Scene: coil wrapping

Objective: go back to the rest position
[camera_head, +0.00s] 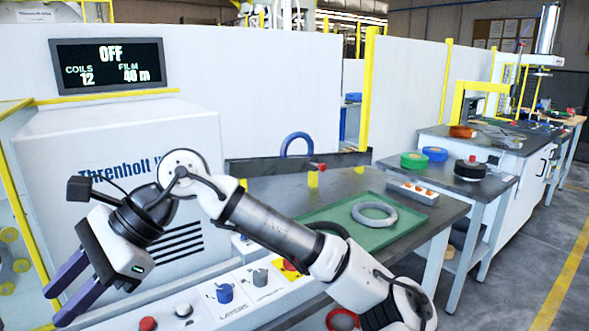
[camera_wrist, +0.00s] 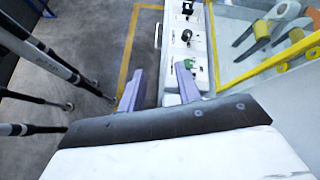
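My gripper (camera_head: 70,288) is at the left of the head view, in front of the white machine and above the left end of its control panel. Its two purple fingers are apart with nothing between them. In the wrist view my gripper (camera_wrist: 160,92) also shows open and empty, over the floor and the panel's edge. My arm reaches across from the lower right of the head view.
The panel (camera_head: 205,312) has buttons and knobs close to my gripper. A grey coil (camera_head: 375,214) lies on a green mat (camera_head: 318,216) on the table. The machine's display (camera_head: 108,65) reads OFF. Side tables with tape rolls (camera_head: 470,168) stand right; grey floor is free there.

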